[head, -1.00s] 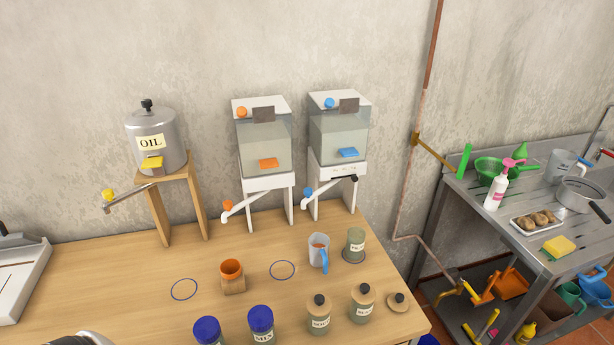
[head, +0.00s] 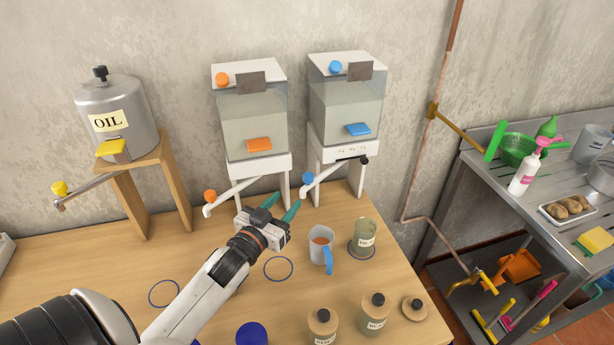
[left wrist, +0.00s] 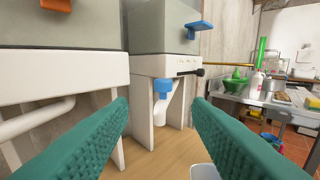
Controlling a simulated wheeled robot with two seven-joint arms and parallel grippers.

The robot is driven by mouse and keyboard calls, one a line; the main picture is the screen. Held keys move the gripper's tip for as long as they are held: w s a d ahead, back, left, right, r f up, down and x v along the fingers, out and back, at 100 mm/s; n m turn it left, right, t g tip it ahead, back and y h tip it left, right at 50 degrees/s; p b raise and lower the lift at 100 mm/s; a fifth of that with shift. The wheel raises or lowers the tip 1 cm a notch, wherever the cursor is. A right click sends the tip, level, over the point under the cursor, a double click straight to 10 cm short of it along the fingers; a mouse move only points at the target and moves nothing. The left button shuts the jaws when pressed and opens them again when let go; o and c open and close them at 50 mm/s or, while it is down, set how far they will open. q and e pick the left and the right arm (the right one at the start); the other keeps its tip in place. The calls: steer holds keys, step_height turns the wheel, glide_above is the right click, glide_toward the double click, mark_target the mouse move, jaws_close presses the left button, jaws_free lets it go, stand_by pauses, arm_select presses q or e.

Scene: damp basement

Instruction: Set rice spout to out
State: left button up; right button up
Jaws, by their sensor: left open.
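Two clear-walled dispensers stand on white stands: one with orange parts (head: 250,130) and one with blue parts (head: 345,95). I cannot read which holds rice. The blue one has a white spout with a blue knob (head: 308,179) and a black-tipped lever (head: 365,160) on its front panel. The orange one has a white spout with an orange knob (head: 210,196). My left gripper (head: 288,200) is open and empty, in front of the stands. In the left wrist view, the blue knob (left wrist: 162,88) shows beyond and between the fingers, apart from them. My right gripper is out of view.
An oil tank (head: 112,115) stands at left on a wooden stand (head: 180,180). A cup with a blue handle (head: 321,240) and a jar (head: 366,235) stand right of my gripper. Lidded jars line the front. A metal sink table (head: 500,210) is at right.

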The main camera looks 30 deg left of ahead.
mark_target(305, 179)
arm_select(q)
steer(key=w+p, duration=0.1)
steer(key=w, duration=0.2)
steer(key=w+p, duration=0.1)
steer(key=w, duration=0.5)
steer(key=shift+w+a+r+p, duration=0.2)
steer(key=shift+w+r+p, duration=0.05)
steer(key=shift+w+p, duration=0.15)
steer(key=shift+w, duration=0.7)
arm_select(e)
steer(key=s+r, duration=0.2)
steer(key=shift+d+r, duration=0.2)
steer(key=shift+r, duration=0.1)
arm_select(q)
steer(key=c, duration=0.9)
jaws_close()
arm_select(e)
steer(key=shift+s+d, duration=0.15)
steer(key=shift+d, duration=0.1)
